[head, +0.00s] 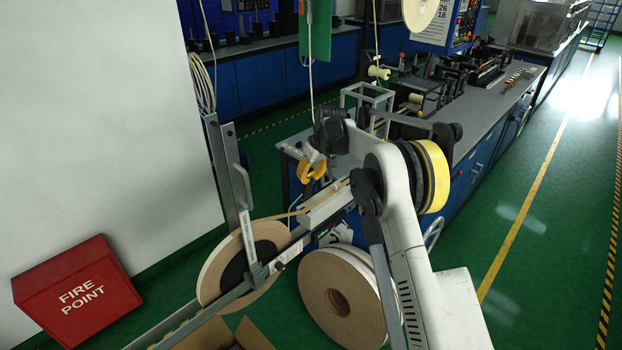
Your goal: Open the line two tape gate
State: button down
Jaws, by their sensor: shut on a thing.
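My gripper (312,171), with yellow finger parts, hangs from the dark wrist at mid-picture, above a pale box-shaped guide (325,207) on the payoff rail. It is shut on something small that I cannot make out. A grey upright bar with a handle (242,186) stands to the left, by a large tape reel (224,272), apart from my gripper. I cannot tell whether this bar is the line two gate. Tape (283,215) runs from the reel to the guide. My arm hides part of the rail.
Another large tape reel (330,302) stands low beside the rail, partly behind my arm. A red fire point box (75,293) is at the lower left by a white wall. A blue-sided machine bench (480,165) stands behind. Green floor (535,250) is clear at the right.

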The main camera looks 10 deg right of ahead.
jog(key=shift+w+r, duration=0.15)
jog(key=shift+r, duration=0.15)
jog(key=c, duration=1.6)
grip_release()
jog(key=o, duration=0.7)
jog(key=shift+s+d+r, duration=0.1)
jog(key=shift+s+r, duration=0.1)
jog(key=shift+s, duration=0.15)
jog(key=shift+w+f, duration=0.15)
jog(key=shift+f, duration=0.1)
jog(key=v, duration=1.2)
